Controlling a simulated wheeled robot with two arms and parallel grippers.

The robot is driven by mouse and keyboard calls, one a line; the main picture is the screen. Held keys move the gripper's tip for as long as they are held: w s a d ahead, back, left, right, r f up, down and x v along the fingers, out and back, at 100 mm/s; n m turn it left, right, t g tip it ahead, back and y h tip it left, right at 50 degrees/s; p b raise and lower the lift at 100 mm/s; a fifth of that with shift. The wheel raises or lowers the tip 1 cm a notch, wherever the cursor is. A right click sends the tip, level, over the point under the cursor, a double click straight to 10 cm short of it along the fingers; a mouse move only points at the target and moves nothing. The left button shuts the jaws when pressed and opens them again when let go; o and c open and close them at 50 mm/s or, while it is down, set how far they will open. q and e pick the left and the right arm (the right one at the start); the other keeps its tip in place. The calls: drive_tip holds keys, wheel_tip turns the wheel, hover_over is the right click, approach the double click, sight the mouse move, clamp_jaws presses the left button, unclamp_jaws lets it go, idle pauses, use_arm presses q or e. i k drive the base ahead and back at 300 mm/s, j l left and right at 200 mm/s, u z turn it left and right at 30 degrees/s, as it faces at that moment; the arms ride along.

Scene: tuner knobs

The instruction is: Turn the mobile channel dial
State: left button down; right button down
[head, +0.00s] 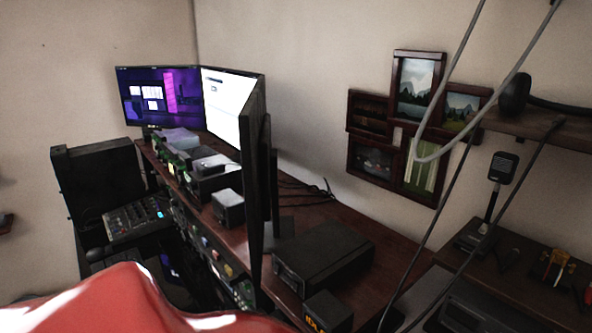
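I cannot make out the mobile channel dial in the head view. Several radio-like units are in sight, and I cannot tell which one is the mobile. A wide black unit (322,258) sits on the desk right of the monitors, its front face dark with no clear knob. A small black box with a yellow display (328,312) stands in front of it at the lower edge. Small knobs and lights show on a rack of gear (205,245) below the desk edge, too small to tell apart. Neither of my grippers is in view.
Monitors (160,98) stand on the brown desk (350,222); one seen edge-on (254,190) blocks part of it. A mixer (137,217) is at left. A desk microphone (502,168) stands at right. Grey cables hang across the right side. A glossy red surface fills the lower left.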

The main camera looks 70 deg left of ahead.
sight(192, 185)
drive_tip(key=u, duration=2.6)
drive_tip(key=i+j+z, duration=0.1)
drive_tip(key=j+z, duration=0.2)
drive_tip(key=j, duration=0.75)
drive_tip(key=j+z, duration=0.3)
drive_tip(key=j, duration=0.7)
drive_tip(key=i+j, duration=0.2)
drive_tip(key=j, duration=0.2)
drive_tip(key=i+j+u, duration=0.1)
drive_tip(key=j, duration=0.3)
drive_tip(key=i+j, duration=0.25)
drive_tip(key=j, duration=0.15)
drive_tip(key=i+j, duration=0.2)
drive_tip(key=j, duration=0.2)
drive_tip(key=u, duration=0.05)
